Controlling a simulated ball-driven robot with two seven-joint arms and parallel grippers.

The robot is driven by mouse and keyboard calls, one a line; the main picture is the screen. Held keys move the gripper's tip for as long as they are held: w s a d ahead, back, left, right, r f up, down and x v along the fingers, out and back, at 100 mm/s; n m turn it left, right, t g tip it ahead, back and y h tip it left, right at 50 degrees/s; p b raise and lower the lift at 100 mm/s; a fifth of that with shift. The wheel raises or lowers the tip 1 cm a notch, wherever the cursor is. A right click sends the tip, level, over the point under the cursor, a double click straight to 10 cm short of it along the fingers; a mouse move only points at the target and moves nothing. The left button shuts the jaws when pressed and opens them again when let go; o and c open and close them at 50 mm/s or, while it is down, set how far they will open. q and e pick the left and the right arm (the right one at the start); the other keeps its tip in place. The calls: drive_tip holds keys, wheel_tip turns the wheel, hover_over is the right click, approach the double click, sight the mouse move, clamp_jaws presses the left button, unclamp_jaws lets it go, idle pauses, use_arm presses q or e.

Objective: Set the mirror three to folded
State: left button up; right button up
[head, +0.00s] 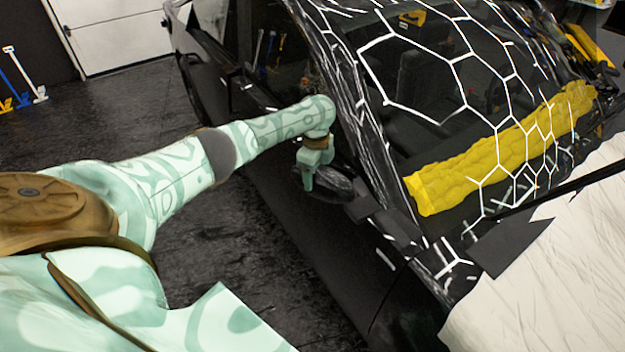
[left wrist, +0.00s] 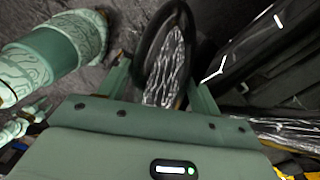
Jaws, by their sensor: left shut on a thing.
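The black side mirror (head: 330,185) sticks out from the side of the dark car, below the windscreen pillar. It also shows in the left wrist view as a dark housing around a bright, streaked glass (left wrist: 168,68). My left gripper (head: 308,182) is at the mirror's outer end. In the left wrist view its two fingers (left wrist: 160,88) stand on either side of the mirror, shut on it. Part of the mirror is hidden behind the fingers. My right gripper is not in view.
The dark car (head: 275,185) fills the middle, with a white hexagon pattern on its windscreen. A yellow rolled cloth (head: 490,155) lies along the windscreen's base. A white sheet (head: 560,270) covers the bonnet at right.

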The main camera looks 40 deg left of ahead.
use_arm(q)
drive_tip(key=shift+w+m+b, duration=0.6)
drive_tip(key=shift+w+b, duration=0.05)
drive_tip(key=shift+w, duration=0.25)
drive_tip(key=shift+r+m, duration=0.15)
drive_tip(key=shift+m, duration=0.15)
drive_tip(key=o, duration=1.2)
drive_tip(key=shift+o, duration=0.9)
drive_tip(key=shift+w, duration=0.1)
drive_tip(key=shift+r, duration=0.35)
wheel_tip(320, 180, up, 16)
drive_tip(key=p, duration=0.4)
drive_tip(key=shift+f, duration=0.25)
